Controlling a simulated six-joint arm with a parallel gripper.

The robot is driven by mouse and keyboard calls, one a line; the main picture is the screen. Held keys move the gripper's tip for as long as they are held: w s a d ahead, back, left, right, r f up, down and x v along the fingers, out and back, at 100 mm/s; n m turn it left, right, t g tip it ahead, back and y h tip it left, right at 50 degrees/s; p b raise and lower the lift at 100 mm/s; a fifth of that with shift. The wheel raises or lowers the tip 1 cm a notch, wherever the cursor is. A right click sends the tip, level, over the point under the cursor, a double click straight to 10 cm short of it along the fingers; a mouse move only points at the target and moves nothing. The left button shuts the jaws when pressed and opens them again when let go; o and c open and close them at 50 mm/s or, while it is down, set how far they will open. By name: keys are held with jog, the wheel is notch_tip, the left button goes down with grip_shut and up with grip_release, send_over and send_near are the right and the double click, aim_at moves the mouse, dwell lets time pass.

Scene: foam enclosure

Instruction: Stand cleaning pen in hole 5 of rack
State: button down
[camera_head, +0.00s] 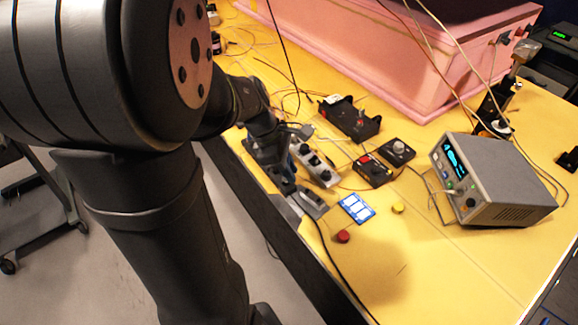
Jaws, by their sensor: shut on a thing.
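My gripper (282,178) is small and dark at the end of my arm, low over the left edge of the yellow table. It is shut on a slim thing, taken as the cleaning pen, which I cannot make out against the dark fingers. A light grey block with dark round spots (316,165), which looks like the rack, lies just right of my gripper. Its hole numbers are too small to read, and I cannot tell whether the gripper touches it.
A grey instrument with a lit display (492,180) stands at the right. Black boxes (350,118) (374,171), a blue-white card (357,208), a red cap (343,237) and a yellow cap (397,208) lie nearby. A pink foam box (385,50) stands behind. Loose cables cross the table; its front is clear.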

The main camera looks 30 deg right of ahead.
jog(key=shift+f, duration=1.05)
jog(key=c, duration=1.3)
grip_release()
jog(key=v, duration=1.7)
jog(key=shift+r, duration=0.3)
jog(key=shift+f, duration=0.1)
jog(key=x, duration=1.7)
jog(key=shift+f, duration=0.2)
jog(key=shift+r, duration=0.15)
